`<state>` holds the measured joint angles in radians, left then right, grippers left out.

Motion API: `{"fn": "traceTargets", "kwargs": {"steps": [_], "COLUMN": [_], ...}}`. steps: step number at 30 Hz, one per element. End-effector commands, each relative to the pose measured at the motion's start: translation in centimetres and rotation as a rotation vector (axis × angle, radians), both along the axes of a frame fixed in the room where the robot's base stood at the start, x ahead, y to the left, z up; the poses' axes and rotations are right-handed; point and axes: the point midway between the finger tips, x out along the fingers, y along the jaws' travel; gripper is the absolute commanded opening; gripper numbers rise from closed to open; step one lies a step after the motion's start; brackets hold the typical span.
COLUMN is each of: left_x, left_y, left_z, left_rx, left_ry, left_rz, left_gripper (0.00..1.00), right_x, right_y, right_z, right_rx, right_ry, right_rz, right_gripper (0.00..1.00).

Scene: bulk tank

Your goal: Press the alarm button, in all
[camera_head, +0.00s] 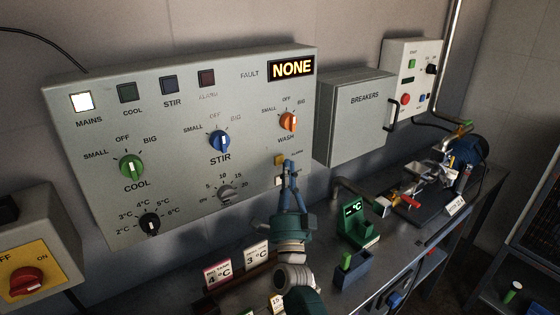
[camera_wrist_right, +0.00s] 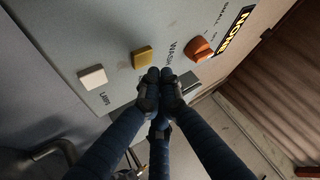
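A small yellow square button (camera_head: 279,160) sits on the grey control panel (camera_head: 100,185), below the orange WASH knob (camera_head: 288,121). A small label, which seems to read ALARM, is to its right. The yellow button also shows clear in the right wrist view (camera_wrist_right: 141,57). My right gripper (camera_head: 289,163) is in front of the panel, just right of the button. Its fingertips (camera_wrist_right: 160,74) are together with nothing seen between them, beside the button and not on it. Whether they touch the panel I cannot tell. My left gripper is out of view.
A white button (camera_wrist_right: 92,77) is close to the yellow one, partly hidden by my gripper in the head view. The fault display (camera_head: 292,67) reads NONE; the ALARM lamp (camera_head: 206,79) looks dark. A breakers box (camera_head: 362,125) stands to the right. Cards and a green device (camera_head: 357,222) are on the bench below.

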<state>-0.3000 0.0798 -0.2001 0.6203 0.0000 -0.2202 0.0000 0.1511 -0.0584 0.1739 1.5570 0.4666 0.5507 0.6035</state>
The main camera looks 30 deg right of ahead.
Motion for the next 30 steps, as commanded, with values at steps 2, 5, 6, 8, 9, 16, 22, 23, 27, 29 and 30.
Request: {"fn": "traceTargets", "kwargs": {"steps": [2, 5, 6, 8, 9, 16, 22, 23, 27, 29, 30], "left_x": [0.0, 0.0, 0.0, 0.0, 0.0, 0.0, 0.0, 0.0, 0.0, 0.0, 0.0], "left_y": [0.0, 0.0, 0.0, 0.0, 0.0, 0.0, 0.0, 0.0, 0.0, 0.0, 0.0], "left_z": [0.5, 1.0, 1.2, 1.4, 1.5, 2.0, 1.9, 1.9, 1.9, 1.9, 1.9], "left_rx": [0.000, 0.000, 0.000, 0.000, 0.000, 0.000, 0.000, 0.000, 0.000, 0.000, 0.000], "left_ry": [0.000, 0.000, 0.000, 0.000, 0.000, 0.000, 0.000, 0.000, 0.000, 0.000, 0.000], "left_rz": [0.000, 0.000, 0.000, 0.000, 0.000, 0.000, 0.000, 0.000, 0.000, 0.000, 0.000], "left_gripper": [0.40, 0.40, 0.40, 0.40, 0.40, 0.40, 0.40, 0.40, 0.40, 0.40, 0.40], "right_x": [-0.7, -1.7, -2.1, -2.7, -3.1, -4.6, -4.7, -4.7, -4.7, -4.7, -4.7], "right_y": [-0.1, -0.1, -0.2, -0.2, -0.2, -0.4, -0.4, -0.4, -0.4, -0.4, -0.4], "right_z": [0.1, 0.2, 0.2, 0.1, 0.2, 0.1, 0.0, 0.0, 0.0, 0.0, 0.0], "right_rx": [-0.001, -0.001, -0.001, -0.001, -0.001, 0.000, 0.000, 0.000, 0.000, 0.000, 0.000], "right_ry": [0.002, 0.003, 0.003, 0.003, 0.002, 0.000, 0.000, 0.000, 0.000, 0.000, 0.000], "right_rz": [-0.001, 0.000, 0.000, -0.001, -0.001, 0.000, 0.000, 0.000, 0.000, 0.000, 0.000], "right_gripper": [0.00, 0.00, 0.00, 0.00, 0.00, 0.00, 0.00, 0.00, 0.00, 0.00, 0.00]}}
